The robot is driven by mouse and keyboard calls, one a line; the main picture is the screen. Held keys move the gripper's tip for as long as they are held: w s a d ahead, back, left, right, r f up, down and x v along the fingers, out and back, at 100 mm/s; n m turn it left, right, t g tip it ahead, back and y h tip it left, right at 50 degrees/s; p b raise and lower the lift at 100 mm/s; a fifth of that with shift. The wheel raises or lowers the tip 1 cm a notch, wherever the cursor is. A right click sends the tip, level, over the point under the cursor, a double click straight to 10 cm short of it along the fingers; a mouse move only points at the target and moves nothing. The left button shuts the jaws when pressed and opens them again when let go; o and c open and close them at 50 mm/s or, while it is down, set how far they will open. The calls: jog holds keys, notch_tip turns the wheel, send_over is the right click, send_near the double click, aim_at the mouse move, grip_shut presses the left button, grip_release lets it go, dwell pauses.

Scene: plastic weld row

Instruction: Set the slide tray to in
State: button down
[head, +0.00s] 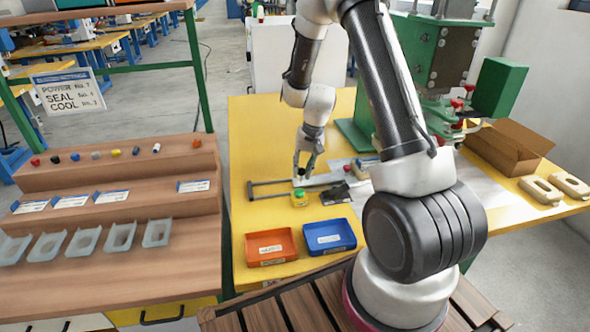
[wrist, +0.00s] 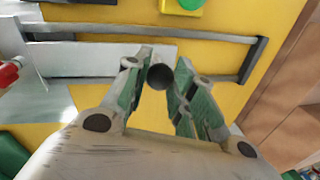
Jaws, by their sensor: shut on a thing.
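The slide tray (head: 325,180) is a flat pale plate on the yellow table, and it also shows in the wrist view (wrist: 90,60). A dark grey rail frame (head: 262,183) extends to its left in the head view. A round black knob (wrist: 160,76) stands at the tray's end. My gripper (head: 302,172) is over that end, and in the wrist view its green-padded fingers (wrist: 160,84) are closed around the knob. The frame's far crossbar (wrist: 250,60) is apart from the tray, with bare yellow table between them. Part of the tray is hidden by my fingers.
A yellow box with a green button (head: 299,198) stands just in front of the rails. An orange bin (head: 272,261) and a blue bin (head: 330,250) lie nearer. A green press (head: 440,50) and a cardboard box (head: 508,145) are at the right.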

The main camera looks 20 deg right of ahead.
jog(key=c, duration=1.2)
grip_release()
jog(key=shift+o, duration=0.2)
notch_tip(320, 180, up, 12)
jog(key=d, duration=0.2)
jog(key=shift+s, duration=0.45)
jog(key=shift+f, duration=0.15)
